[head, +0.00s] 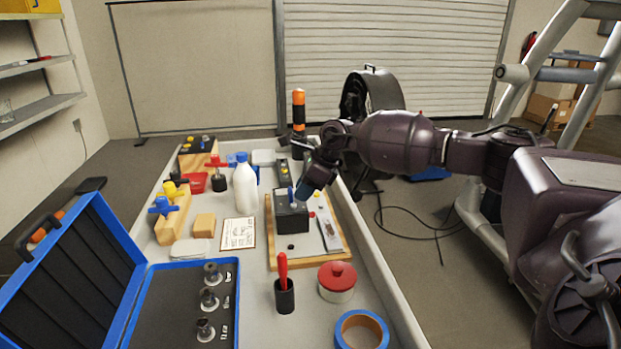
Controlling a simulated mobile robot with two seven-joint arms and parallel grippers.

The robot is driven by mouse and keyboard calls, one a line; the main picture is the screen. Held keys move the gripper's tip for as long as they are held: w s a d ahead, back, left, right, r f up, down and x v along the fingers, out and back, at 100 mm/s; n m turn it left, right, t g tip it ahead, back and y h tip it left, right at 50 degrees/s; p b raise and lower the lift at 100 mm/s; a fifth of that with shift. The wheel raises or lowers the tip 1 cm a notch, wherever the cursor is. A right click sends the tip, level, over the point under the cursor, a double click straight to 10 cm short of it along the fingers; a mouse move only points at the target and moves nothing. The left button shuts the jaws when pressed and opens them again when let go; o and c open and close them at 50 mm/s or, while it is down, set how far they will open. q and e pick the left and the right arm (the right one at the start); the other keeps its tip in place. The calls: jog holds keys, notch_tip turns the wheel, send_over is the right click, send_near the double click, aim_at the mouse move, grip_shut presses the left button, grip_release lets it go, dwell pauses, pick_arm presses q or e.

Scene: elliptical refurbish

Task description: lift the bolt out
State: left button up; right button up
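A black block (292,218) stands on a wood-edged board (300,262) in the middle of the table. A small blue upright piece (290,194) shows at the block's top; I take it to be the bolt, but it is too small to be sure. My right gripper (303,188) reaches in from the right and points down at the block's top, right beside the blue piece. Its fingertips are small and partly hidden, so I cannot tell whether they touch or grip the piece. My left gripper is not in view.
An open blue case (137,308) with metal sockets lies at front left. A white bottle (245,187) stands left of the block. A red-handled tool in a black cup (285,297), a red-lidded jar (337,283) and blue tape (362,331) stand in front.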

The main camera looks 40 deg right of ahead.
aim_at(294, 204)
jog(key=shift+x, duration=1.55)
jog(key=shift+c, duration=0.3)
grip_shut()
